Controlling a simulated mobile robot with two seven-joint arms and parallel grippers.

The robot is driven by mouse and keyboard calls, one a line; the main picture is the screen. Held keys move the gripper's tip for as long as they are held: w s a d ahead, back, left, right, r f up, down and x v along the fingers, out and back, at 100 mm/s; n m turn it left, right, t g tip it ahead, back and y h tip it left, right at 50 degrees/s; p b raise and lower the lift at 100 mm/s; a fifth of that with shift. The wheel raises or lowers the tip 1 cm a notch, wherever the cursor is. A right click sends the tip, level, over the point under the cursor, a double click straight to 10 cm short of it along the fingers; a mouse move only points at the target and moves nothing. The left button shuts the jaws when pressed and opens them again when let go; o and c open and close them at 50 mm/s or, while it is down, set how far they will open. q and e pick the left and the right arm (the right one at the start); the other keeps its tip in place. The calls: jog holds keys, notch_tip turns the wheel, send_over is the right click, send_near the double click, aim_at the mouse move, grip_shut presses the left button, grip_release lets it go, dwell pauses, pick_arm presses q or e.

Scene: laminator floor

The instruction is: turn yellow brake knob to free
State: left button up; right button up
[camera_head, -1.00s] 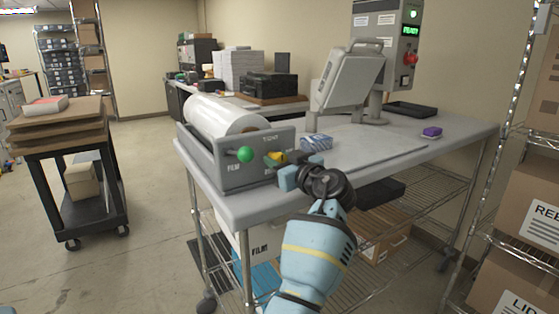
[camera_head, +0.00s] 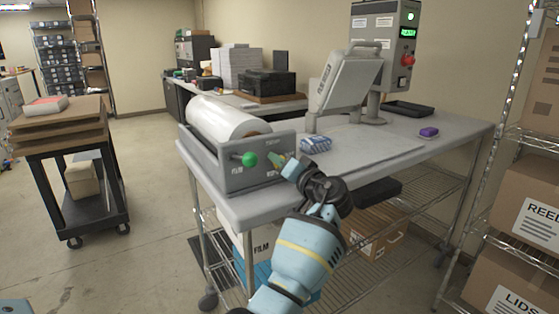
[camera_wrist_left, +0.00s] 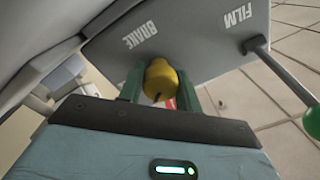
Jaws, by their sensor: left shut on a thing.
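The yellow brake knob (camera_wrist_left: 160,78) sits on the grey front panel under the word BRAKE in the left wrist view. My left gripper (camera_wrist_left: 160,90) is shut on it, with one green finger on each side. A dark mark shows on the knob's face. In the head view my left gripper (camera_head: 284,163) is at the right part of the panel and hides most of the knob. The lettering around the knob is too small or covered to read, so its setting cannot be told. My right gripper is not in view.
A green film knob (camera_head: 249,159) sticks out left of the brake knob. A white film roll (camera_head: 226,119) lies behind the grey panel (camera_head: 230,178). A blue-and-white pack (camera_head: 316,144) lies close by on the table (camera_head: 430,150). The laminator (camera_head: 345,78) stands farther back.

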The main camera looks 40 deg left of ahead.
pick_arm(q)
jog(key=m+p, duration=0.2)
jog(key=m, duration=0.3)
jog(key=shift+r, duration=0.2)
jog(key=shift+f+m+p, duration=0.2)
jog(key=shift+m+p, duration=0.2)
jog(key=shift+m, duration=1)
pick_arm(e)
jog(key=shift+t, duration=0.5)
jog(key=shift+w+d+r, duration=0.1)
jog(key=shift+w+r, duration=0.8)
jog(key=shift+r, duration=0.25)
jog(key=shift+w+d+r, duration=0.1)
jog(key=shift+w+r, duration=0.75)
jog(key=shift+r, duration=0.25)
pick_arm(q)
jog(key=shift+t, duration=0.3)
jog(key=o, duration=1)
